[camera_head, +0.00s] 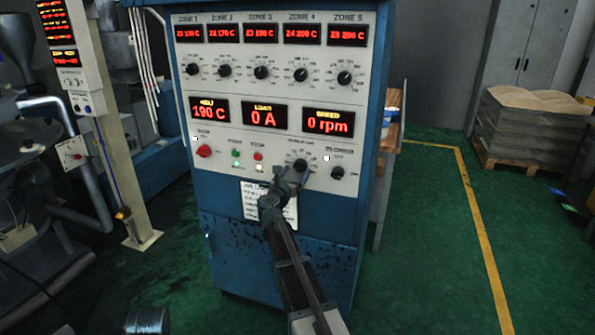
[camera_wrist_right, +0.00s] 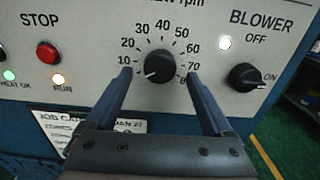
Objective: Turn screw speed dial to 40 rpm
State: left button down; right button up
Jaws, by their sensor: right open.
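The black screw speed dial (camera_wrist_right: 160,66) is in the middle of the right wrist view, inside a printed scale marked 10 to 80. Its white pointer mark is at the lower left, below the 10, at the low end. In the head view the dial (camera_head: 300,165) is on the lower panel. The speed display (camera_head: 328,121) reads 0 rpm. My right gripper (camera_head: 288,176) is open in front of the panel. In the wrist view its two fingers (camera_wrist_right: 158,72) stand on either side of the dial; I cannot tell whether they touch it. My left gripper is not in view.
The blower knob (camera_wrist_right: 247,77) is to the right of the dial, with a lit white lamp above it. A red stop button (camera_wrist_right: 48,53) and two lit lamps are to the left. A paper card (camera_head: 255,198) is below. Other zone knobs (camera_head: 261,72) are higher up.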

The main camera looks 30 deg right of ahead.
aim_at(300, 166)
jog(key=shift+x, duration=1.1)
jog(key=shift+c, duration=0.2)
jog(key=c, duration=1.3)
